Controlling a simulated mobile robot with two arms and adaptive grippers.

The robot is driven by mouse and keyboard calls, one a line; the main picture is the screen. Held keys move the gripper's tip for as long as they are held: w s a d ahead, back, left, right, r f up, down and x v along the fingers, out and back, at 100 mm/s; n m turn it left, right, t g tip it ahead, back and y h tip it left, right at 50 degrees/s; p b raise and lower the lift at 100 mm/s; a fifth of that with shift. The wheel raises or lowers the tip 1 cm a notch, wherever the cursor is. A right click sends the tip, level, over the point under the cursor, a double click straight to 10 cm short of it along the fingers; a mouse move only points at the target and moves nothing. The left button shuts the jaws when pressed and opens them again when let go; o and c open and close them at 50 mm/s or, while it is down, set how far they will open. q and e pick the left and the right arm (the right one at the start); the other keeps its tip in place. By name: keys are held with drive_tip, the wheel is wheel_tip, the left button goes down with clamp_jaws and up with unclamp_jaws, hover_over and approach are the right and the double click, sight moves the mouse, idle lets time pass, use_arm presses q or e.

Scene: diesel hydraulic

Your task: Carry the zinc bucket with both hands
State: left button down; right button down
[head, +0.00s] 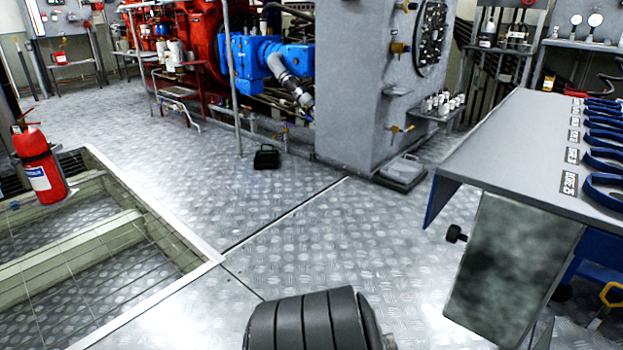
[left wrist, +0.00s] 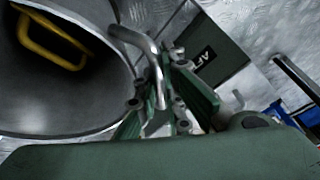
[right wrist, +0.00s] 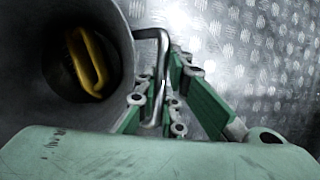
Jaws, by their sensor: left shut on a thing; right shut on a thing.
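The zinc bucket (left wrist: 100,98) shows at the left of the left wrist view, seen into its open mouth. A yellow bar-like thing (left wrist: 62,50) is inside it. My left gripper (left wrist: 163,100), with green fingers, is shut on a bent metal handle at the bucket's side. In the right wrist view, the bucket (right wrist: 120,35) also shows at the left, with the yellow thing (right wrist: 88,62) inside. My right gripper (right wrist: 160,100) is shut on another bent handle of the bucket. I cannot make out the bucket or my grippers in the head view.
A grey workbench (head: 500,140) with blue tools stands at the right. A floor opening (head: 80,250) with beams lies at the left, by a red extinguisher (head: 40,165). A small black box (head: 266,157) sits ahead. Patterned metal floor (head: 310,235) is clear in the middle.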

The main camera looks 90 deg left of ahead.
use_arm(q)
drive_tip(key=shift+d+r, duration=0.15)
drive_tip(key=shift+d, duration=0.2)
use_arm(e)
drive_tip(key=shift+a+r, duration=0.15)
drive_tip(key=shift+a, duration=0.2)
use_arm(q)
drive_tip(key=shift+r, duration=0.1)
use_arm(e)
drive_tip(key=shift+r, duration=0.1)
